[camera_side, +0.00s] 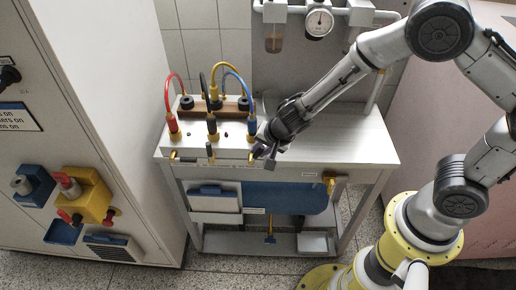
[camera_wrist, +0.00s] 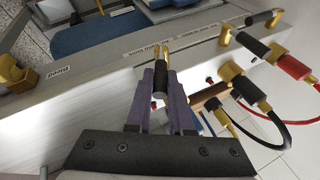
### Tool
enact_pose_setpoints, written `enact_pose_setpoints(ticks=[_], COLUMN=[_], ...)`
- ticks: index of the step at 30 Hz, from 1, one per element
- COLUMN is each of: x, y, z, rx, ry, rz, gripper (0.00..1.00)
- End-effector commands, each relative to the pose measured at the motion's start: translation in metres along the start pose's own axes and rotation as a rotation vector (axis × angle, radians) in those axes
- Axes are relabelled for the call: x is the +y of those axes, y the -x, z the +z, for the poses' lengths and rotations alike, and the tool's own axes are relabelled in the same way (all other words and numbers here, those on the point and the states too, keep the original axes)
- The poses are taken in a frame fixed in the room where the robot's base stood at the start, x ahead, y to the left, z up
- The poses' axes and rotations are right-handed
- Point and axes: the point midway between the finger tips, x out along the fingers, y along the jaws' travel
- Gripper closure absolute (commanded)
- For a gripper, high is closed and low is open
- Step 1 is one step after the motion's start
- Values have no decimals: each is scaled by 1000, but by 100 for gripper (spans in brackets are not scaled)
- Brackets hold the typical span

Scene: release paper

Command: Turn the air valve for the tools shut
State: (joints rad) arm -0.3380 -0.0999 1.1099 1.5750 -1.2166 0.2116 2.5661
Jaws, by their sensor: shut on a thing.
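A row of small brass valves with black levers runs along the front of the white bench box (camera_side: 225,145). My gripper (camera_side: 264,152) is at the right end of this row. In the wrist view its two purple fingers (camera_wrist: 161,92) are shut on the black lever (camera_wrist: 160,80) of one brass valve (camera_wrist: 164,54). The lever lies lengthwise between the fingers. Labels (camera_wrist: 146,50) sit beside the valves, but their text is too small to read surely. Two other valve levers (camera_wrist: 250,43) show to the right in the wrist view.
Red, black, yellow and blue hoses (camera_side: 233,75) loop above the box close to my gripper. A yellow fitting (camera_side: 331,184) is on the bench front at right. A gauge (camera_side: 319,22) hangs behind. The bench top (camera_side: 345,135) right of the box is clear.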

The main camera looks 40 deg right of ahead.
Motion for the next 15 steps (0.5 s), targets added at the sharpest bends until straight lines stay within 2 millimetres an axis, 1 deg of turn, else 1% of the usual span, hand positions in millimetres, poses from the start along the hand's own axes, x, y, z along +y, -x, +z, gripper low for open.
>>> enact_pose_setpoints(ticks=[6,15], x=[2,4], y=[1,0], z=[-1,-2], rx=[-8,-15], ry=[-20,-34], rz=[-50,-79], gripper=[100,100])
